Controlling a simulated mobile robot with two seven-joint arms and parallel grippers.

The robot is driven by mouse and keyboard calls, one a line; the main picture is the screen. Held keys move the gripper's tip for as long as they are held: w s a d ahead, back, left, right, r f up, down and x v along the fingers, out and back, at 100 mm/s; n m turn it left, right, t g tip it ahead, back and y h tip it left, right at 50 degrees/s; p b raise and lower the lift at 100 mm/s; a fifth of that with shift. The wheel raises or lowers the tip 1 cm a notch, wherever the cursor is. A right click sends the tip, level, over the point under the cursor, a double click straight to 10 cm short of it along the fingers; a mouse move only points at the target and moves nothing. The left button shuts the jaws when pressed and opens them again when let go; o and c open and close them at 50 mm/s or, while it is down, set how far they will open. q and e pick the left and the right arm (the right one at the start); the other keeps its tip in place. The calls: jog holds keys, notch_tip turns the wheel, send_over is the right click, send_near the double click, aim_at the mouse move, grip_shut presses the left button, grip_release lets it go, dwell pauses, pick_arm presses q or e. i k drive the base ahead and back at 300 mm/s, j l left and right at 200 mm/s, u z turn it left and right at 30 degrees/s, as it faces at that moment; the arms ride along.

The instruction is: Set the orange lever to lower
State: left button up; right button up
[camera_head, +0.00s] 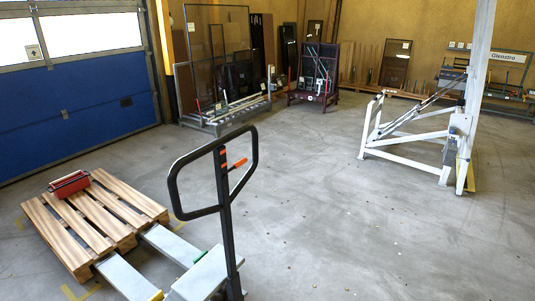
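The orange lever (238,164) sticks out to the right of the black shaft, inside the looped handle (174,190) of a pallet jack. It slopes slightly upward to the right, and there are orange marks on the shaft beside it. The handle stands nearly upright in the lower middle of the head view. Neither of my grippers is in view.
The jack's grey forks (128,277) reach to a wooden pallet (112,207) on the left, with a red object (70,184) on it. A white tilting frame (408,140) stands at the right. Racks line the back wall. The middle and right floor is clear.

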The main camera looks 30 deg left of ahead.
aim_at(242, 162)
jog(key=u, duration=1.1)
